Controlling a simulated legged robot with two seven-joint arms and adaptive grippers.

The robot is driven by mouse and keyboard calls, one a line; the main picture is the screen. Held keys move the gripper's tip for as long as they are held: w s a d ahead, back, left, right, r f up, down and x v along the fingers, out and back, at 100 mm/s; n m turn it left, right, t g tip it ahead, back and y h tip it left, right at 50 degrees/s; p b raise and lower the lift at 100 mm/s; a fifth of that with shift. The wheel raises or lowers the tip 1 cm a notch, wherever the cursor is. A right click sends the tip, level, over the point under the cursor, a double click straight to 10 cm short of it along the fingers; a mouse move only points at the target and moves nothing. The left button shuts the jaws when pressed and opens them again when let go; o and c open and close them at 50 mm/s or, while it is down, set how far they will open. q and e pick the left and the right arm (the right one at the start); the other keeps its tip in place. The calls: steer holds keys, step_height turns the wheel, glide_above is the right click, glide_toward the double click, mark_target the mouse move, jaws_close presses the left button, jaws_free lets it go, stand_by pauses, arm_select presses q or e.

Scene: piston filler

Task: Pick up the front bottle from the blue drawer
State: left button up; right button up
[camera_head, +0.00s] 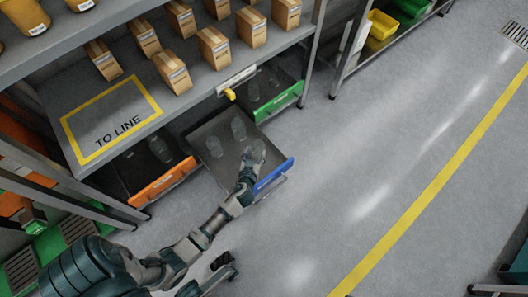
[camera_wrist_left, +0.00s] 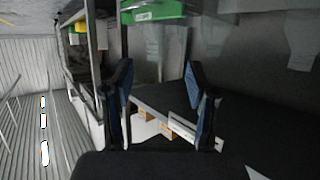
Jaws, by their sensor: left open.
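The blue drawer (camera_head: 272,177) is pulled out below the shelf. Clear bottles stand in it: one on the left (camera_head: 214,147), one at the back (camera_head: 238,129), and the front bottle (camera_head: 257,149) near the blue front. My left gripper (camera_head: 251,160) is at the front bottle and overlaps it in the head view, so contact is unclear. In the left wrist view, the two blue-padded fingers (camera_wrist_left: 160,105) stand wide apart. A faint clear shape lies beyond them; I cannot tell if it is the bottle. A dark part low in the head view may be my right gripper.
An orange-front drawer (camera_head: 163,181) is on the left and a green-front drawer (camera_head: 280,102) on the right, both with clear bottles. The shelf above holds several cardboard boxes (camera_head: 214,46) and a yellow "TO LINE" frame (camera_head: 112,119). The floor to the right is clear.

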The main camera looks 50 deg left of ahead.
mark_target(258, 145)
arm_select(q)
steer(key=shift+b+x, duration=0.35)
steer(key=shift+x, duration=0.85)
steer(key=b+x, duration=0.1)
steer(key=x, duration=0.2)
steer(key=shift+w+a+f+b, duration=0.15)
steer(key=shift+w+f+b, duration=0.05)
steer(key=shift+w+b, duration=0.15)
steer(key=shift+w+a, duration=0.2)
steer(key=shift+w, duration=0.15)
steer(key=shift+r, duration=0.25)
steer(key=shift+c, duration=0.3)
jaws_close()
